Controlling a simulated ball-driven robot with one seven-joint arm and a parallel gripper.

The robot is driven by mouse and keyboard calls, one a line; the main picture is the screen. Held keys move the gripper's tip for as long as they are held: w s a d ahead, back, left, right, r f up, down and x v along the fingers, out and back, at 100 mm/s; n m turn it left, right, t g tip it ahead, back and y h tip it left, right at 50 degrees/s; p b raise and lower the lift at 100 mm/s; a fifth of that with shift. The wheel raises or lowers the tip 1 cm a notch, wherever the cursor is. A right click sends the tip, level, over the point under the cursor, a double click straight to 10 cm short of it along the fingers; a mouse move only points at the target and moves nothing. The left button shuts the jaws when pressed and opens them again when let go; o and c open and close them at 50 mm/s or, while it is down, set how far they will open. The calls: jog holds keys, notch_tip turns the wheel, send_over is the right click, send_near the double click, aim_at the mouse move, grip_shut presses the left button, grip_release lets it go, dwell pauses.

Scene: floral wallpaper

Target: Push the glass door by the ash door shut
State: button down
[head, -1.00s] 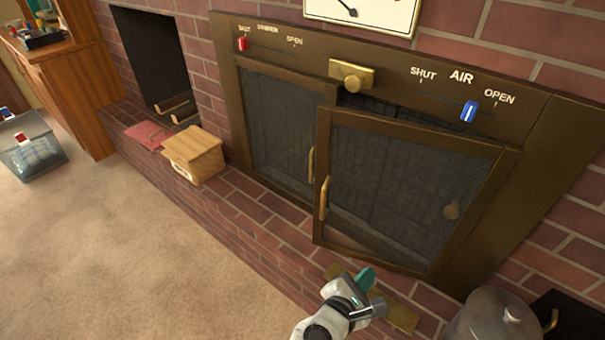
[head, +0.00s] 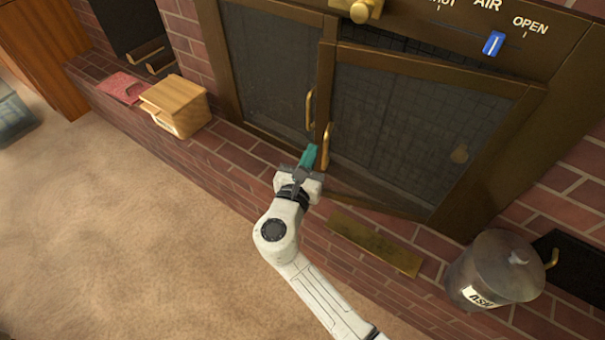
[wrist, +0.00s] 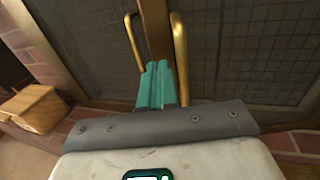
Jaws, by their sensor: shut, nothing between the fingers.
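The right glass door (head: 420,125) has a bronze frame, dark mesh-patterned glass and an upright brass handle (head: 326,147). It stands slightly ajar, with a narrow dark gap along its top. The left glass door (head: 270,75) looks shut, its handle (head: 309,108) beside the other. My gripper (head: 309,157) is shut and empty, its teal fingers at the right door's lower handle edge. In the wrist view the fingers (wrist: 160,82) point at the door frame between both handles; I cannot tell whether they touch. A black panel (head: 580,275) with a brass handle, perhaps the ash door, is at right, partly hidden.
A brass plate (head: 375,243) lies on the hearth below the door. A wooden box (head: 175,105) and a red cloth (head: 122,87) sit at left. The carpet (head: 130,220) is clear.

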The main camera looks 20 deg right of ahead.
aim_at(320, 135)
jog(key=shift+b+x, duration=0.35)
jog(key=shift+x, duration=1.55)
jog(key=shift+d, duration=0.1)
